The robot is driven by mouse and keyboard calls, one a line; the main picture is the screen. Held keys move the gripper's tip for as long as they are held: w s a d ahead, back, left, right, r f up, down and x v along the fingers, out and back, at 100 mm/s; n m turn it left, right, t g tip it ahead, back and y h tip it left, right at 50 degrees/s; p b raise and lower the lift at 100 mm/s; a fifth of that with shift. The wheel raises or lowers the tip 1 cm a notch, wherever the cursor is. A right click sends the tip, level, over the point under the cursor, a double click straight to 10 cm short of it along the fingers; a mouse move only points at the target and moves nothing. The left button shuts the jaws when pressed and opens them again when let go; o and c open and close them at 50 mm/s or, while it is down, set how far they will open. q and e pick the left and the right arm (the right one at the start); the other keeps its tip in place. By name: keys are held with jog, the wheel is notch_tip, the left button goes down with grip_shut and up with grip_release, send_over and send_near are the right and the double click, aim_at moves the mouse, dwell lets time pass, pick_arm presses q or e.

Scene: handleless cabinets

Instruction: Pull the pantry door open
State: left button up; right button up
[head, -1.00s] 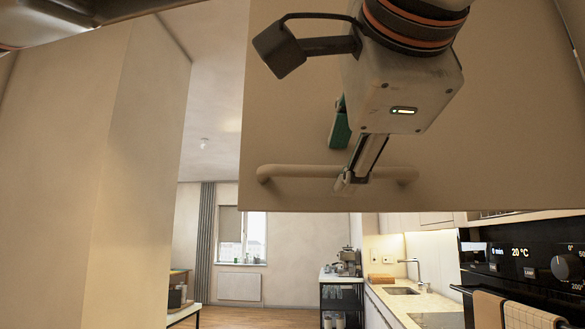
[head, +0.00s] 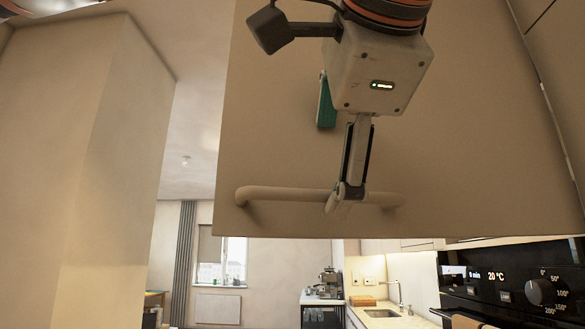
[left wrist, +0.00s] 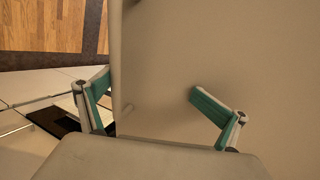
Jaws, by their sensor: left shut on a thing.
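The pantry door (head: 450,130) is a large plain beige panel filling the upper middle and right of the head view. A horizontal bar handle (head: 275,195) runs near its lower edge. My left gripper (head: 345,198) reaches down in front of the door and is shut on the handle, right of its middle. In the left wrist view its teal-padded fingers (left wrist: 152,95) stand apart, with the pale door panel (left wrist: 240,50) filling most of the picture. The handle is hard to make out there. My right gripper is not in view.
A beige wall or panel (head: 100,150) stands at the left. An oven (head: 510,285) with a knob is at the lower right, beside a counter with a sink (head: 382,313). Beyond the door is an open room with a window (head: 235,262). Wooden floor (left wrist: 50,25) shows in the wrist view.

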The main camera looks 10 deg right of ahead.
pick_arm(q)
jog(key=shift+s+r, duration=0.6)
jog(key=shift+s, duration=0.25)
jog(key=shift+s+r, duration=0.55)
jog(key=shift+s, duration=0.25)
jog(key=c, duration=0.3)
jog(key=shift+s+r+t, duration=0.15)
jog(key=shift+s+t, duration=0.15)
jog(key=shift+s, duration=0.85)
jog(key=c, duration=1.1)
jog(key=s+p, duration=0.1)
jog(key=s, duration=0.1)
jog(key=shift+s+d, duration=0.1)
jog(key=shift+s, duration=0.3)
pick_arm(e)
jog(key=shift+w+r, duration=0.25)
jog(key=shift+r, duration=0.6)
pick_arm(q)
jog(key=shift+f, duration=0.2)
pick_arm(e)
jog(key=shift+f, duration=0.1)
